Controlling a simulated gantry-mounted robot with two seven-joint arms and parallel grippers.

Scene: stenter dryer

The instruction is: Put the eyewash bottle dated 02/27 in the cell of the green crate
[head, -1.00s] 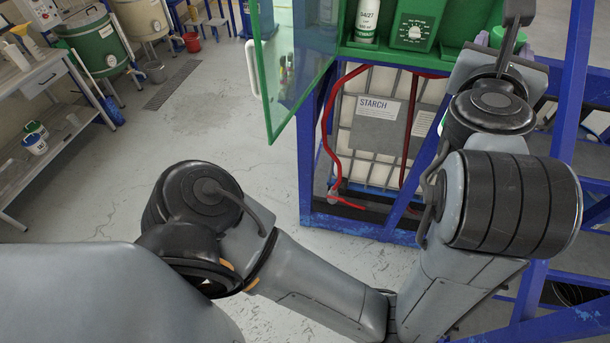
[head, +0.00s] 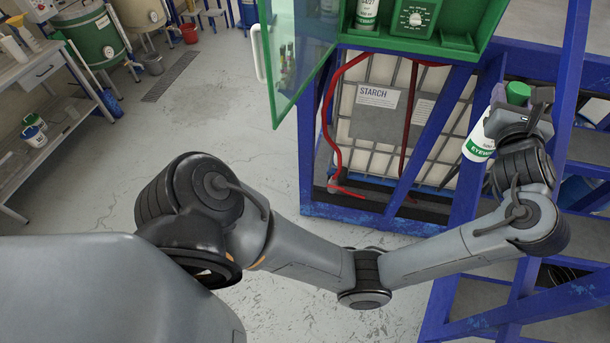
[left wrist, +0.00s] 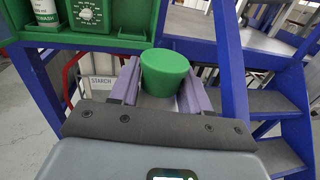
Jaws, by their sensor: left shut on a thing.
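My left gripper (head: 516,112) is shut on a white eyewash bottle (head: 479,143) with a green cap (head: 518,93). It holds the bottle tilted in the air, right of the blue frame's front. In the left wrist view the green cap (left wrist: 164,72) sits between the fingers and hides the bottle's body. The held bottle's date cannot be read. Another eyewash bottle (head: 367,12), marked 04/27, stands in the open green cabinet (head: 455,42). It also shows in the left wrist view (left wrist: 45,12). My right gripper is out of view.
The cabinet's glass door (head: 297,65) stands open toward the floor. A green box with a dial (head: 415,18) is beside the standing bottle. A starch tank (head: 385,115) sits inside the blue frame (head: 470,205). Blue steps (left wrist: 275,105) are at right. The floor left of the frame is clear.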

